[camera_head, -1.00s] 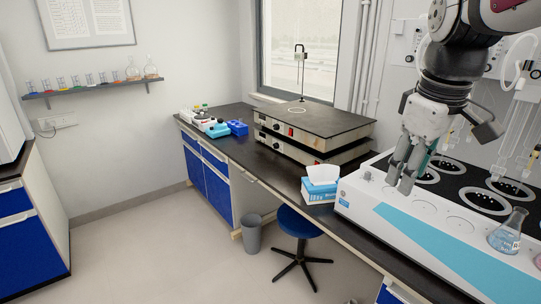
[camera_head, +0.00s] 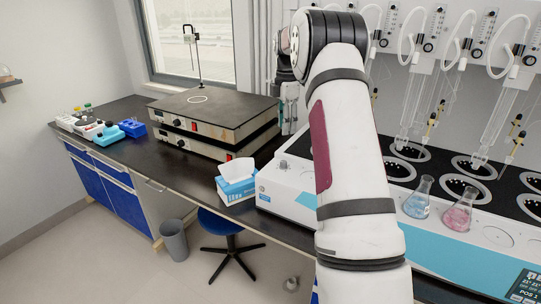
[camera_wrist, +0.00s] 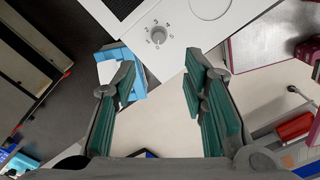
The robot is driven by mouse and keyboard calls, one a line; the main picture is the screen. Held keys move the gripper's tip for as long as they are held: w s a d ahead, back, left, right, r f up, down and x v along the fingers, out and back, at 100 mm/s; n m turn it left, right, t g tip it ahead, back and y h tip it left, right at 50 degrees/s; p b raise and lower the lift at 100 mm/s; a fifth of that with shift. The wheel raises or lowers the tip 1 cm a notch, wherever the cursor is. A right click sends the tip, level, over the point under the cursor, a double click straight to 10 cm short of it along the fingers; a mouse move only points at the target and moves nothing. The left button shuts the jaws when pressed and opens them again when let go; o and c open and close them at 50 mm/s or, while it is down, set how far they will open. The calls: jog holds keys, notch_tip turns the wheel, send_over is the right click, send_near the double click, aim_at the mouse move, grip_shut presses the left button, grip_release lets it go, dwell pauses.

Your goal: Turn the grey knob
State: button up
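The grey knob (camera_wrist: 158,35) is a small round dial with marks around it, set in the white panel of the distiller (camera_wrist: 178,15) at the top of the wrist view. In the head view the knob (camera_head: 283,164) shows small at the distiller's left end. My gripper (camera_wrist: 160,68) is open and empty in the wrist view, with teal pads on both fingers. The knob shows beyond the gap between the fingertips, and no contact with it is visible. In the head view my arm stands in front of the distiller and hides part of it; the gripper is mostly hidden.
A blue tissue box (camera_head: 237,182) stands left of the distiller; it also shows near the left finger in the wrist view (camera_wrist: 126,62). Two flasks, blue (camera_head: 417,200) and pink (camera_head: 460,212), stand on the distiller. Stacked hotplates (camera_head: 213,118) stand further left. A blue stool (camera_head: 220,222) is below.

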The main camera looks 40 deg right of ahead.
aim_at(284, 162)
notch_tip(284, 162, down, 14)
jog(key=shift+r+p, duration=0.1)
jog(key=shift+p, duration=1.1)
grip_shut()
